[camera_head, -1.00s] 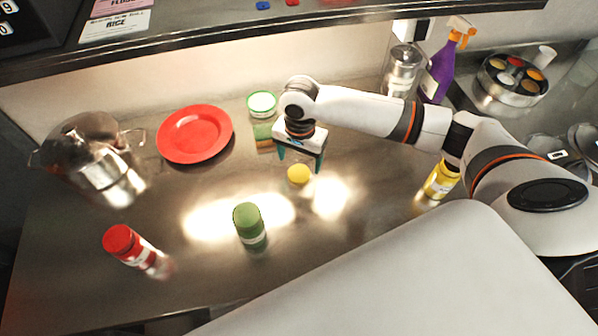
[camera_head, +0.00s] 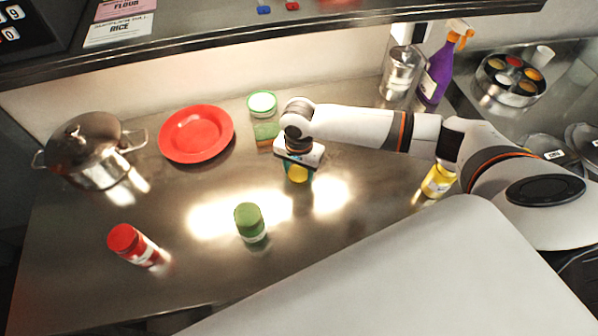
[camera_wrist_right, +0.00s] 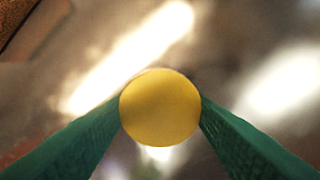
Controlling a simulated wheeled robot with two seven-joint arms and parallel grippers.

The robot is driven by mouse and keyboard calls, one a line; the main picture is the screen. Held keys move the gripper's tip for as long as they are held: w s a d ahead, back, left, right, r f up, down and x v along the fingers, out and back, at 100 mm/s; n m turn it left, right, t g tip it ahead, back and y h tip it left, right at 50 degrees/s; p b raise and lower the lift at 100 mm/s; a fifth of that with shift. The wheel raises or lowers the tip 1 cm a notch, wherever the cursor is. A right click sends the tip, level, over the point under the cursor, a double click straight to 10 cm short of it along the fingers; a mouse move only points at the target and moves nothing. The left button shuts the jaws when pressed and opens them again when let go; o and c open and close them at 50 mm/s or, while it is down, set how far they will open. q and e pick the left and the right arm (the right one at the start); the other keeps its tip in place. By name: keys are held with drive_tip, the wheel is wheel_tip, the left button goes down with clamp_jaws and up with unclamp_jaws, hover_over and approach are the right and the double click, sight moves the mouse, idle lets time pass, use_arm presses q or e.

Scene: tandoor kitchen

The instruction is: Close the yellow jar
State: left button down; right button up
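The yellow jar (camera_head: 438,181) stands at the right of the counter, partly behind my right arm; I cannot see its top clearly. A round yellow lid (camera_head: 298,174) is apart from it, near the middle of the counter. My right gripper (camera_head: 299,176) points down with its green fingers on either side of the lid. In the right wrist view the yellow lid (camera_wrist_right: 160,108) sits between the fingertips, which touch both its edges. My left gripper is not in view.
A green-lidded jar (camera_head: 249,222) and a red-lidded jar (camera_head: 134,245) stand in front. A red plate (camera_head: 196,134), a steel pot (camera_head: 88,150) and a clear green-rimmed jar (camera_head: 263,116) are behind. A purple spray bottle (camera_head: 436,80) stands at the back right.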

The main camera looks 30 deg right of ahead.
sight(298, 175)
drive_tip(key=shift+c, duration=0.2)
wheel_tip(298, 175, up, 10)
drive_tip(key=b, duration=0.1)
drive_tip(key=shift+b, duration=0.35)
idle(0.3)
drive_tip(key=s+a+r+n+b, duration=0.1)
drive_tip(key=s+a+n+b, duration=0.2)
drive_tip(key=s+n, duration=0.6)
drive_tip(key=shift+a+r+n+b, duration=0.35)
drive_tip(key=shift+n+b, duration=0.45)
drive_tip(key=shift+b, duration=0.2)
